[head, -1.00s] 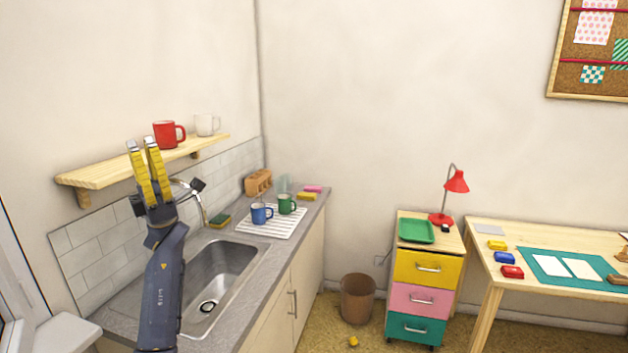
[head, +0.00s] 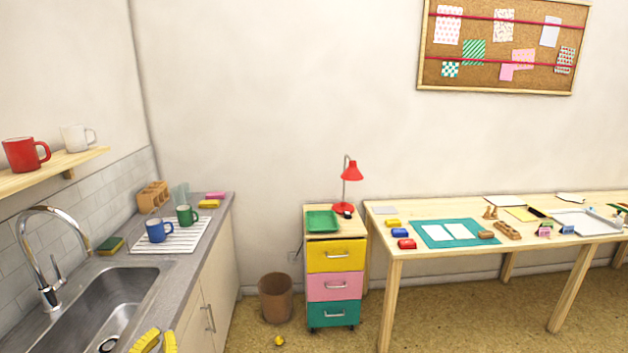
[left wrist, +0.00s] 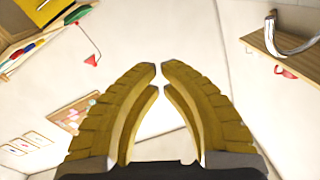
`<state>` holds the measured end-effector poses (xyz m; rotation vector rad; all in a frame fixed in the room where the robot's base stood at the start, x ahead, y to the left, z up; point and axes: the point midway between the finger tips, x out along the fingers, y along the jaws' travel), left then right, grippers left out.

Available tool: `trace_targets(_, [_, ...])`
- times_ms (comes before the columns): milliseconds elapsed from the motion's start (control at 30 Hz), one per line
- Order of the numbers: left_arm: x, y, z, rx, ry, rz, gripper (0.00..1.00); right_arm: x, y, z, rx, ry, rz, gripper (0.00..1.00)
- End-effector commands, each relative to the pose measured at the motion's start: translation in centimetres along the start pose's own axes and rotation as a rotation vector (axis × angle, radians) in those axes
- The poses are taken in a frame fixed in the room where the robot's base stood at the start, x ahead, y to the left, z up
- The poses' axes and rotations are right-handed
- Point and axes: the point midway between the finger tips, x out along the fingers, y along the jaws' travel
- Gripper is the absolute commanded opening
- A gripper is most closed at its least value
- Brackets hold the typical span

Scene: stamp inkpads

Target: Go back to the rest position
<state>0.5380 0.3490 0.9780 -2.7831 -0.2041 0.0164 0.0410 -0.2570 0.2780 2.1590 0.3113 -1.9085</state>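My left gripper (head: 157,342) shows only as two yellow fingertips at the bottom edge of the head view, in front of the sink. In the left wrist view its yellow fingers (left wrist: 159,68) lean together, with their tips almost meeting and nothing between them. My right gripper is not in view.
A metal sink (head: 110,300) and tap (head: 45,250) are at the left. A wooden shelf (head: 70,163) holds a red mug (head: 24,155) and a white mug (head: 76,138). A drawer cabinet (head: 335,257) and a bin (head: 275,298) stand between counter and desk.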

Motion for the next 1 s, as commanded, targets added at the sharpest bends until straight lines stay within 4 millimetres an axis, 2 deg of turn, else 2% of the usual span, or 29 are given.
trace_targets(33, [-1.8, 1.1, 2.1, 0.044, -0.083, 0.014, 0.00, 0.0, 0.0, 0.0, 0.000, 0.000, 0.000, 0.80])
trace_targets(100, [-4.2, 2.5, 5.0, 0.116, -0.200, 0.035, 0.00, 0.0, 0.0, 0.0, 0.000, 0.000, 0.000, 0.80])
trace_targets(200, [-8.3, 4.0, 8.6, 0.223, -0.363, 0.074, 0.00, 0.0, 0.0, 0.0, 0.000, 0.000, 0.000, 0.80])
trace_targets(300, [-12.1, 4.9, 11.2, 0.315, -0.496, 0.115, 0.00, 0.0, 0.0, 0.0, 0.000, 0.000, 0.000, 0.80])
trace_targets(533, [-18.2, 5.8, 14.4, 0.457, -0.688, 0.188, 0.00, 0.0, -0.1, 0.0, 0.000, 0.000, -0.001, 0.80])
trace_targets(900, [-25.7, 6.0, 16.7, 0.618, -0.891, 0.290, 0.00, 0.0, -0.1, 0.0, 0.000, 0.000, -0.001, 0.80])
trace_targets(1000, [-25.2, 7.1, 18.4, 0.610, -0.897, 0.309, 0.00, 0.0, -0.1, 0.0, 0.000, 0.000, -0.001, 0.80])
